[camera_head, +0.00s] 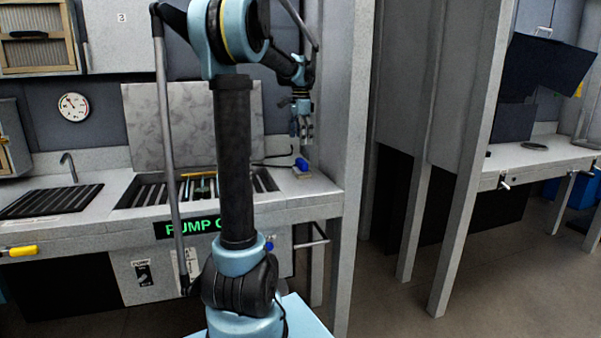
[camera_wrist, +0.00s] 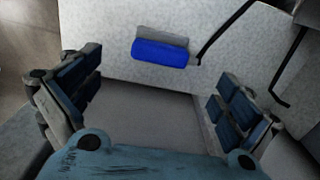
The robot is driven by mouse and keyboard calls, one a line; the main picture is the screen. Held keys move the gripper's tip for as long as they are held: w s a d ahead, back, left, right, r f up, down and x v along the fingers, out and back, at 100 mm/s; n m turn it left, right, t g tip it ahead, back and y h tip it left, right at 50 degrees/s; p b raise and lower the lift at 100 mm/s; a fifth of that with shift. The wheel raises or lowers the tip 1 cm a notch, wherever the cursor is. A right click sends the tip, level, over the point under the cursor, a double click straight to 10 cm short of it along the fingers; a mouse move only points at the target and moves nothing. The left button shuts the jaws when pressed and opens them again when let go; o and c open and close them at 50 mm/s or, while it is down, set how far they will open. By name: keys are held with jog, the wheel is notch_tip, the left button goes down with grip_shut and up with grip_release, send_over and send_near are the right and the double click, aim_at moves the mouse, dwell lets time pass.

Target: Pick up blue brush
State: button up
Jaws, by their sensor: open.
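The blue brush (camera_head: 302,164) lies at the right end of the grey counter, by the upright partition. In the wrist view the blue brush (camera_wrist: 160,53) shows as a blue cylinder beside a grey block, with a thin black rod near its right end. My gripper (camera_head: 301,127) hangs above the counter, over the brush and apart from it. In the wrist view my gripper (camera_wrist: 158,100) has its two fingers wide apart and nothing between them. The brush lies beyond the fingertips, toward the top of the picture.
The counter (camera_head: 316,187) holds a slatted grate (camera_head: 150,194) with a raised pale lid (camera_head: 190,125), and a sink (camera_head: 50,202) with a tap. A tall partition (camera_head: 345,120) stands close to the right of my gripper. Open floor lies right of it, before another stand.

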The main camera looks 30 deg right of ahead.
aim_at(302, 160)
notch_tip(302, 160, down, 5)
jog(key=shift+f, duration=0.2)
jog(key=shift+d+f, duration=0.15)
jog(key=shift+f, duration=1.2)
jog(key=shift+d+f, duration=0.15)
jog(key=shift+f, duration=1.15)
jog(key=c, duration=1.2)
